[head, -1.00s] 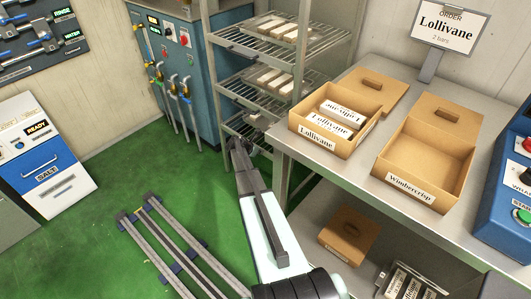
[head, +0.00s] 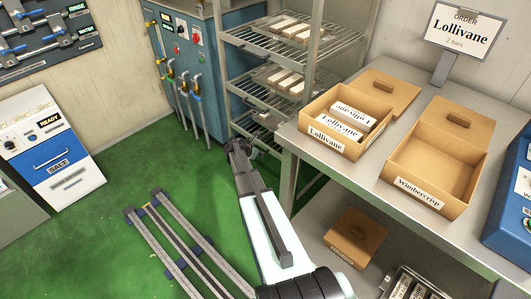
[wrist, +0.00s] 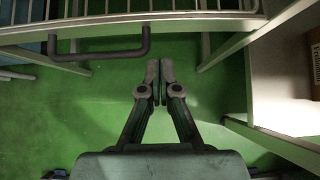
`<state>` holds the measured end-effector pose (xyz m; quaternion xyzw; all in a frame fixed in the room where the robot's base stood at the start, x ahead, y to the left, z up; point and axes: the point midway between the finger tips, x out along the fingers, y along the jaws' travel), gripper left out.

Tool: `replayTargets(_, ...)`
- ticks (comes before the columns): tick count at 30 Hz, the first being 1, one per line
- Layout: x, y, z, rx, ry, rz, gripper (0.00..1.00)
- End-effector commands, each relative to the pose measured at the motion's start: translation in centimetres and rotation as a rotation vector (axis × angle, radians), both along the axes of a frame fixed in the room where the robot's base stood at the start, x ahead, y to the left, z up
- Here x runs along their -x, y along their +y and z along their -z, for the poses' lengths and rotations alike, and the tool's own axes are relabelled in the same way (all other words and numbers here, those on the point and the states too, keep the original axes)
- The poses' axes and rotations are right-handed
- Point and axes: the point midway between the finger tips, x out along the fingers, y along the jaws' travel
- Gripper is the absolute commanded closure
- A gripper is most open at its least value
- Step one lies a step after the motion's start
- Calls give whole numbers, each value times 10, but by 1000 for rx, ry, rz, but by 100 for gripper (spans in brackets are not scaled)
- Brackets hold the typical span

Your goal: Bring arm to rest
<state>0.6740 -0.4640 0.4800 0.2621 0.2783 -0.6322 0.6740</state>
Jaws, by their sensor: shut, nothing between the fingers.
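My gripper (wrist: 160,80) is shut and empty, its fingertips together over the green floor in the wrist view. In the head view my gripper (head: 238,148) is at the end of my arm, in front of the wire rack (head: 285,40) and left of the steel table (head: 300,140). The Lollivane box (head: 320,148) stands open on the table and holds two wrapped bars (head: 337,124). The gripper is apart from the box.
An empty Wimbercrisp box (head: 420,190) stands to the right, and an order sign (head: 460,32) reads Lollivane, 2 bars. A lidded carton (head: 355,237) sits on the lower shelf. A salt cabinet (head: 50,150) stands left. Green floor (head: 110,240) is open.

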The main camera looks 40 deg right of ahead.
Motion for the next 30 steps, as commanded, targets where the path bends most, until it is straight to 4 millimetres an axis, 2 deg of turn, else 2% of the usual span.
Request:
replayTargets(3, 4, 20, -19, 0, 0, -1, 100)
replayTargets(9, 4, 41, -40, -1, 1, -1, 100)
replayTargets(20, 4, 51, -51, -3, -27, 30, 100)
replayTargets(23, 6, 53, -49, -16, -97, 113, 100)
replayTargets(26, 15, 62, -45, -64, -217, 268, 100)
replayTargets(29, 42, 85, -30, -142, -347, 483, 100)
replayTargets(30, 55, 100, -21, -176, -391, 576, 100)
